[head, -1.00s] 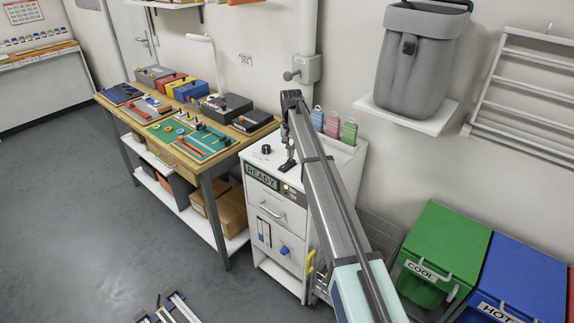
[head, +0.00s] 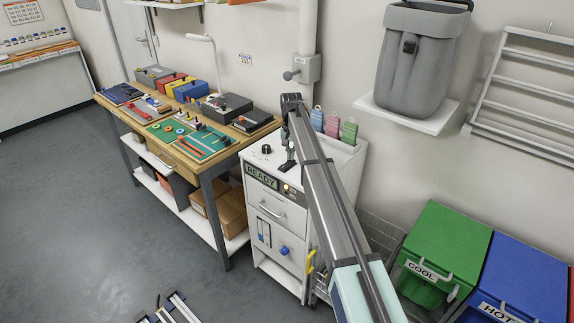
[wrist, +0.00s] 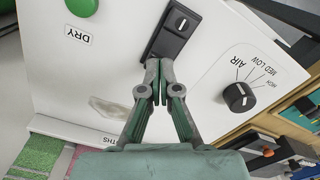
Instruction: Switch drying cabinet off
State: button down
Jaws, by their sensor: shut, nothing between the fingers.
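The drying cabinet (head: 275,222) is white, with a READY sign (head: 262,176) and a small lit lamp on its front. In the wrist view its white top panel (wrist: 60,70) carries a black rocker switch (wrist: 170,38) with a white mark, a green DRY button (wrist: 82,6) and a black AIR knob (wrist: 239,97). My gripper (wrist: 158,68) is shut and empty. Its tips are at the near end of the rocker switch; I cannot tell whether they touch it. In the head view my gripper (head: 290,160) is above the cabinet top, partly hidden by my arm.
Pink, blue and green tags (head: 332,126) stand at the cabinet's back edge. A workbench (head: 190,160) with tools and boxes is to the left. A green COOL bin (head: 445,250) and a blue HOT bin (head: 525,275) are to the right. A grey bag (head: 425,55) sits on a wall shelf.

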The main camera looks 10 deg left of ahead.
jog(key=shift+f, duration=0.55)
dwell(0.4)
jog(key=shift+r+p, duration=1.4)
jog(key=shift+r, duration=2.15)
